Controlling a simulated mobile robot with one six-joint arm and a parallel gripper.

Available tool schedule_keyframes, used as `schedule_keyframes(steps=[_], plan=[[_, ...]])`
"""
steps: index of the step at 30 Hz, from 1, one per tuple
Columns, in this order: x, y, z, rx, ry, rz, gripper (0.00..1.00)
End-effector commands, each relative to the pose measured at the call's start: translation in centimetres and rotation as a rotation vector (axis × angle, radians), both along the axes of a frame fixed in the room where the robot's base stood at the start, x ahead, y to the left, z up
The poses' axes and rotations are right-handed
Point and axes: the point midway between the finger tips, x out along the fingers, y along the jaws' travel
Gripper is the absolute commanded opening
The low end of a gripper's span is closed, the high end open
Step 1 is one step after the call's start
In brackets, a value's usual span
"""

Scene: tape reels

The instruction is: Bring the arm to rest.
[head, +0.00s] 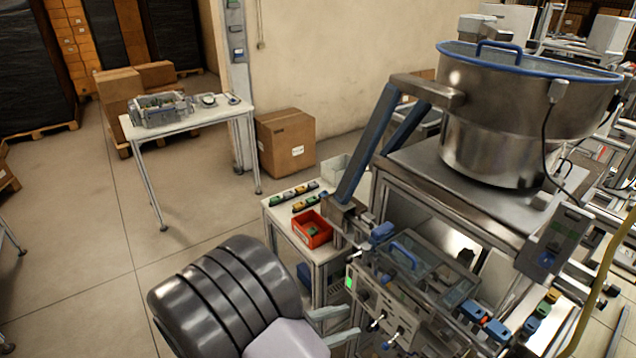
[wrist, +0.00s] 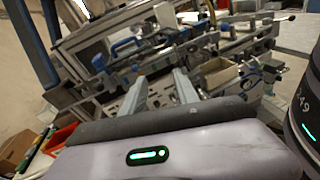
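My gripper (head: 352,322) is at the bottom centre of the head view, in front of the machine with the metal bowl. Its two pale fingers point right and stand apart with nothing seen between them. In the wrist view my gripper (wrist: 160,84) also shows both fingers apart and empty, toward the machine's front. My black ribbed arm link fills the lower middle of the head view. Whether the fingertips touch the machine cannot be told.
The machine's control panel (head: 385,312) stands close by my gripper. A red bin (head: 312,229) sits on a small white table (head: 275,212). The floor at left (head: 80,270) is clear.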

Motion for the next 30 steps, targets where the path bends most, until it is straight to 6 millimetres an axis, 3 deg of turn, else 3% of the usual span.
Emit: schedule_keyframes(steps=[1, 3, 5, 7, 9, 11, 15, 18, 30], plan=[[-1.0, -2.9, -0.2, 0.135, -0.044, -0.144, 0.36], [-4.0, -6.7, -0.1, 0.374, -0.134, -0.389, 0.36], [-6.9, -8.6, -0.4, 0.585, -0.234, -0.594, 0.36], [-10.0, -9.5, -1.1, 0.836, -0.378, -0.826, 0.36], [-12.4, -9.2, -1.7, 1.089, -0.550, -1.043, 0.36], [-13.5, -8.3, -1.9, 1.300, -0.709, -1.208, 0.36], [-14.1, -6.6, -1.0, 1.696, -1.037, -1.474, 0.36], [-14.0, -6.1, 0.0, 1.861, -1.179, -1.567, 0.36], [-13.8, -5.8, 1.0, 1.935, -1.235, -1.604, 0.36]])
